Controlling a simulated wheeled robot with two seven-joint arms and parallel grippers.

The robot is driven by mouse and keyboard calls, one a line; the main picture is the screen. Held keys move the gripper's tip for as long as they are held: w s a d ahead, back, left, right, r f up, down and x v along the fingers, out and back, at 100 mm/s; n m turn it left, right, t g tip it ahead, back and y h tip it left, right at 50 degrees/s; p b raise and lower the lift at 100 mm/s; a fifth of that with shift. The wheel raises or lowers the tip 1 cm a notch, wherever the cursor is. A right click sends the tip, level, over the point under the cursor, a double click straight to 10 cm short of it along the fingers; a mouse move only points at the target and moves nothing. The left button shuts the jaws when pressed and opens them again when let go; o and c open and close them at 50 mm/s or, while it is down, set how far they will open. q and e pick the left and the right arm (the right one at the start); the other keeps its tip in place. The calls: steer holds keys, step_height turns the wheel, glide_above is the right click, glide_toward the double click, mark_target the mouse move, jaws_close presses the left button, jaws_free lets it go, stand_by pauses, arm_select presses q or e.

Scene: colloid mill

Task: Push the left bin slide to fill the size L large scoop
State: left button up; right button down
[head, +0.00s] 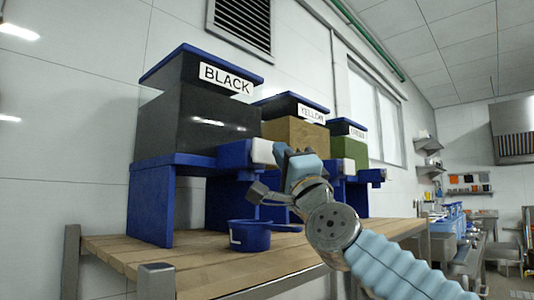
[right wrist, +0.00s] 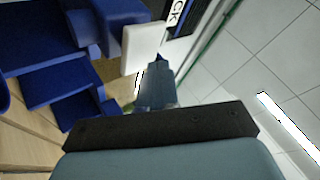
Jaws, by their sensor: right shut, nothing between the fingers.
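The left bin (head: 210,125), labelled BLACK, is a dark see-through box with a blue lid on a blue stand. Its blue slide (head: 233,155) sticks out at the front right and ends in a white plate (head: 262,151). The white plate also shows in the right wrist view (right wrist: 142,48). The blue scoop marked L (head: 250,237) stands upright on the bench below the slide; its inside cannot be seen. My right gripper (head: 282,150) is shut and empty, its tip close beside the white plate. Contact is unclear. My left gripper is out of view.
The wooden bench (head: 190,272) carries the stands, with bare wood at front left. The YELLOW bin (head: 295,133) and a green bin (head: 348,148) stand farther right, partly behind my right arm. A metal post (head: 157,281) rises at the bench's front edge.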

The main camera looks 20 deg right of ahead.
steer(key=shift+s+d, duration=0.35)
steer(key=shift+s, duration=0.45)
steer(key=shift+s+d, duration=0.3)
steer(key=shift+s, duration=0.45)
steer(key=shift+s+d, duration=0.35)
steer(key=shift+s, duration=0.45)
steer(key=shift+d+b, duration=0.1)
steer(key=shift+b, duration=0.2)
stand_by(0.7)
steer(key=s+b, duration=0.1)
steer(key=s+d+b, duration=0.1)
steer(key=s, duration=0.1)
steer(key=shift+s+d, duration=0.2)
steer(key=shift+s, duration=0.1)
steer(key=shift+w, duration=0.1)
stand_by(0.4)
